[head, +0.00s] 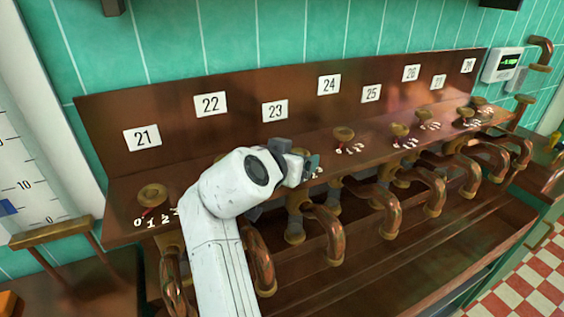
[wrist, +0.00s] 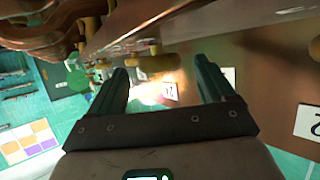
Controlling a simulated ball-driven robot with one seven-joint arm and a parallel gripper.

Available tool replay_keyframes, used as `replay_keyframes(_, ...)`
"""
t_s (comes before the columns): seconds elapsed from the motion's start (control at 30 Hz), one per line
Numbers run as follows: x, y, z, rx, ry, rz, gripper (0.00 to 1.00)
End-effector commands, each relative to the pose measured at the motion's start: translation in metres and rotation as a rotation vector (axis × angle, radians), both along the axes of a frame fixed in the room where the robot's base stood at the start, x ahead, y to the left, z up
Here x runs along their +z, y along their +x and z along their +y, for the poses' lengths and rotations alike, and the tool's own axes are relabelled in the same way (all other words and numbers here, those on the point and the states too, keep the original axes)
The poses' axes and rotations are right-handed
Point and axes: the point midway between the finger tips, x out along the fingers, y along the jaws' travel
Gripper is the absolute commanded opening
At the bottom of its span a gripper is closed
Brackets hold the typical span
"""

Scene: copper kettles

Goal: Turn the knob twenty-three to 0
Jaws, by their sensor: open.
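The white plate numbered 23 (head: 275,110) is on the copper back panel in the head view. The knob below it is hidden there behind my gripper (head: 302,166); only a bit of white scale marking shows beside the fingers. In the wrist view my gripper (wrist: 162,72) is open, with two dark fingers apart. A brass knob (wrist: 154,64) shows beyond and between the fingertips; I cannot tell its number or whether a finger touches it. The setting of knob twenty-three cannot be read.
Plate 21 (head: 142,137) and plate 22 (head: 211,104) are to the left, plate 24 (head: 328,85) to the right. Other brass knobs, such as one at the left (head: 152,195), stand on the ledge. Several copper spouts (head: 327,232) curve out below it.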

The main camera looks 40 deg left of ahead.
Motion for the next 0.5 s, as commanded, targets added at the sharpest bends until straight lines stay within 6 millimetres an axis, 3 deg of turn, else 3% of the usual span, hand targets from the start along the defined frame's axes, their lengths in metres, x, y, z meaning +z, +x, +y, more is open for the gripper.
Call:
replay_keyframes(0.3, 0.021, -0.052, -0.016, 0.003, 0.003, -0.001, 0.82)
replay_keyframes(0.5, 0.031, -0.076, -0.024, 0.002, 0.001, 0.0, 0.82)
